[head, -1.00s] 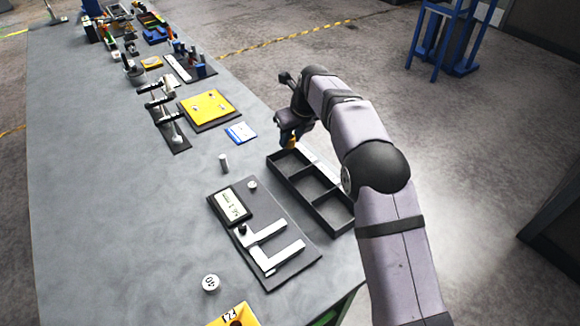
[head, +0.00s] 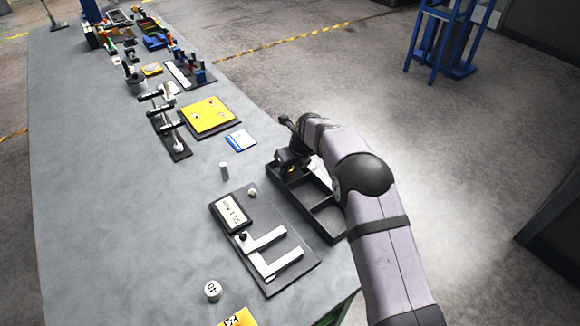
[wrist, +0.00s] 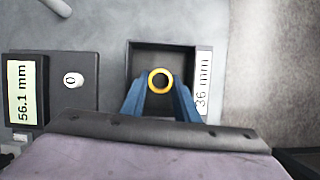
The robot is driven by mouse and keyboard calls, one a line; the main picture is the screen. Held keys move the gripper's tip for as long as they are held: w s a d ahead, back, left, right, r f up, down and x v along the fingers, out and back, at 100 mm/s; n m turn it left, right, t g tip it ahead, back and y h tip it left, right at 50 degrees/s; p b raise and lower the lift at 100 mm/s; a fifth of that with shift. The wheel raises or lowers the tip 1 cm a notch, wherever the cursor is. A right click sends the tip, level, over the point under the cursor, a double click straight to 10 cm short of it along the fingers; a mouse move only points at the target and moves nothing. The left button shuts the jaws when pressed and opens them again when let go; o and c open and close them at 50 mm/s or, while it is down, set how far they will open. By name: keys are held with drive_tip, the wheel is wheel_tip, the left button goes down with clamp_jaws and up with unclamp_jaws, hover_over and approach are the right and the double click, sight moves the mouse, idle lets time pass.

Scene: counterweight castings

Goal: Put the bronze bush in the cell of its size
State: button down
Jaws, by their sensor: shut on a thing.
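The bronze bush (wrist: 160,80) is a yellow ring seen end-on in the wrist view. My gripper (wrist: 160,88) is shut on it with blue fingers on either side. In the head view, my gripper (head: 289,166) is at the far end of the black tray (head: 300,209), and a bit of the bush (head: 291,170) shows there. In the wrist view the bush is over the end cell (wrist: 145,53), beside a label (wrist: 203,80) reading 36 mm. I cannot tell whether its lower end is inside the cell. The other cells look empty; their labels are hidden.
A caliper (head: 265,250) lies on a dark board left of the tray; its display (wrist: 22,90) seems to read 56.1 mm. A grey cylinder (head: 224,171) and a white weight marked 40 (head: 212,290) stand on the bench. The bench's right edge is close.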

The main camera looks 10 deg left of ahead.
drive_tip(key=shift+f, duration=0.2)
drive_tip(key=shift+f, duration=0.15)
drive_tip(key=c, duration=1.4)
unclamp_jaws()
drive_tip(key=shift+r, duration=0.45)
drive_tip(key=b+v, duration=0.3)
drive_tip(key=v, duration=0.8)
drive_tip(key=shift+s+d+r, duration=0.15)
drive_tip(key=shift+d, duration=0.05)
